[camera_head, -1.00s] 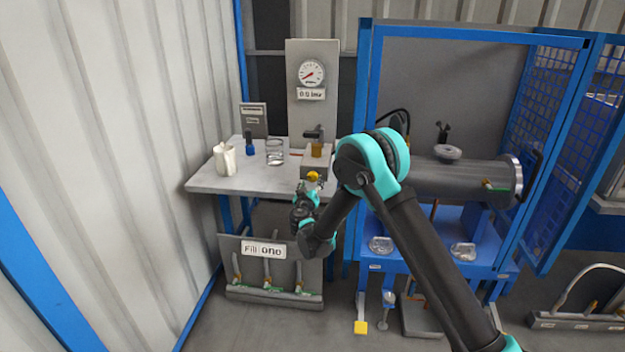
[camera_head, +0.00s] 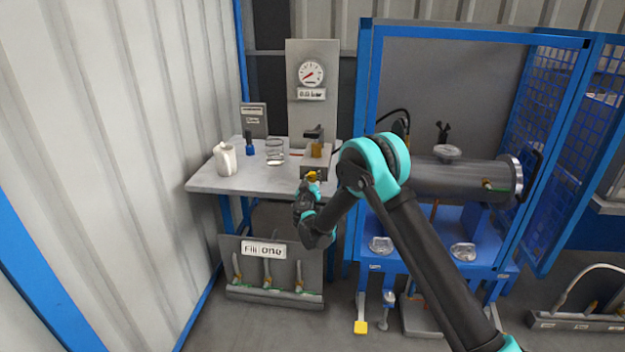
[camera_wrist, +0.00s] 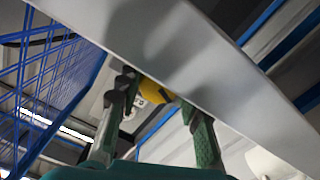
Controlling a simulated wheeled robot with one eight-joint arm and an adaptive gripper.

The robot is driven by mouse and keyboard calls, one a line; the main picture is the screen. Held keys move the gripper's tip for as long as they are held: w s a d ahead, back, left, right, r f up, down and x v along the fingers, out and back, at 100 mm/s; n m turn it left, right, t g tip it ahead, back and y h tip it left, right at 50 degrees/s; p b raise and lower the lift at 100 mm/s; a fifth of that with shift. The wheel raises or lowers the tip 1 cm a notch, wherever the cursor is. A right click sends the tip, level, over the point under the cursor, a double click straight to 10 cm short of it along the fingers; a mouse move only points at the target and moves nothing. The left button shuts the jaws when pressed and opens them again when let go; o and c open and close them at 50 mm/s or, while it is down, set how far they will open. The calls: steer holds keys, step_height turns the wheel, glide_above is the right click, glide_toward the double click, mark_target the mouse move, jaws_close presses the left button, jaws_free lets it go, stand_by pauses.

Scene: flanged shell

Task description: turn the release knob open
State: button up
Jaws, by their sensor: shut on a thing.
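The release knob (camera_head: 312,176) is a small yellow-orange piece at the front of a grey block (camera_head: 315,158) on the bench's front edge. My gripper (camera_wrist: 157,95) is shut on the knob, coming from below and in front. In the wrist view the yellow knob (camera_wrist: 154,90) shows between the two dark green fingers, partly hidden by a pale grey slab that crosses the view. How far the knob is turned cannot be told.
A gauge (camera_head: 311,73) stands on a panel behind the block. A white jug (camera_head: 225,159) and a glass (camera_head: 275,151) stand left on the bench (camera_head: 255,181). A blue-framed cage with a grey flanged cylinder (camera_head: 450,178) is at the right. A "Fill one" rack stands below.

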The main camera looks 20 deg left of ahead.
steer(key=shift+c, duration=0.8)
steer(key=shift+n, duration=2.3)
steer(key=o, duration=1.2)
steer(key=shift+c, duration=0.2)
